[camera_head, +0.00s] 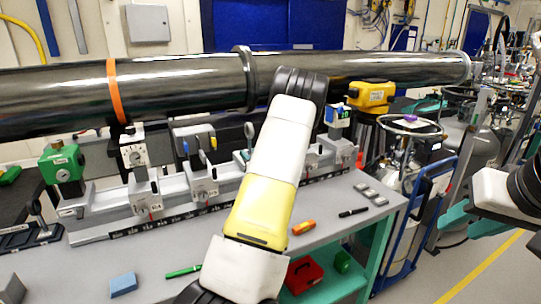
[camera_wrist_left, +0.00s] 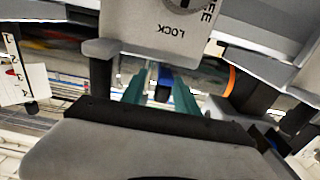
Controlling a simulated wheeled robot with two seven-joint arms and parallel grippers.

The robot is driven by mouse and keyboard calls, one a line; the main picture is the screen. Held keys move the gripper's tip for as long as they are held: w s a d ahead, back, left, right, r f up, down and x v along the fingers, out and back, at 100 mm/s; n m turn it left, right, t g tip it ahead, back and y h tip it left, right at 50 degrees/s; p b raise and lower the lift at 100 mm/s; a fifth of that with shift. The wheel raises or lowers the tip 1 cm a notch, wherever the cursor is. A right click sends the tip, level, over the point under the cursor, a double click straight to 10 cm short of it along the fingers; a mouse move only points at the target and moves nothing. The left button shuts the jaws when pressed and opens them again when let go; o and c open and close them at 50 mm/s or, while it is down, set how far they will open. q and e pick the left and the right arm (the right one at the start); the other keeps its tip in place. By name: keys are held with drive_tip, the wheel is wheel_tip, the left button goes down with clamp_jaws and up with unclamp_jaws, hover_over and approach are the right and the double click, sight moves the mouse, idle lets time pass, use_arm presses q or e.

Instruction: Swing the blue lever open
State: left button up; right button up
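In the left wrist view, the blue lever (camera_wrist_left: 163,82) shows as a small blue piece below a grey plate (camera_wrist_left: 170,28) marked LOCK, upside down. My left gripper (camera_wrist_left: 160,97) has its two teal fingers apart, one on each side of the blue piece. I cannot tell whether they touch it. In the head view my left arm hides its own gripper. A small blue handle (camera_head: 186,147) stands on the rail bench there; I cannot tell if it is the same lever. My right gripper (camera_head: 470,222) is at the right edge, its teal fingers apparently apart and empty.
A long black tube (camera_head: 170,85) with an orange band crosses above the grey bench (camera_head: 350,222). Carriages (camera_head: 200,178) stand along the rail. A blue block (camera_head: 123,284), green pen (camera_head: 183,271) and black marker (camera_head: 353,212) lie on the bench. A hand truck stands at right.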

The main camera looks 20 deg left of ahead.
use_arm(q)
clamp_jaws()
drive_tip(key=shift+s+m+t+h, duration=0.1)
drive_tip(key=shift+m+t+h, duration=0.3)
drive_tip(key=shift+t, duration=0.1)
drive_tip(key=m+t+h, duration=0.3)
drive_tip(key=m+h, duration=0.1)
drive_tip(key=h, duration=0.1)
drive_tip(key=shift+s+a+t+h, duration=0.1)
drive_tip(key=shift+a+t+h, duration=0.1)
drive_tip(key=shift+t+h, duration=0.15)
drive_tip(key=m+t+h, duration=0.1)
drive_tip(key=m+h, duration=0.1)
drive_tip(key=h, duration=0.2)
drive_tip(key=m+h, duration=0.3)
drive_tip(key=shift+d+t+h, duration=0.1)
drive_tip(key=shift+t+h, duration=0.25)
drive_tip(key=shift+m+h, duration=0.4)
drive_tip(key=shift+m, duration=0.1)
unclamp_jaws()
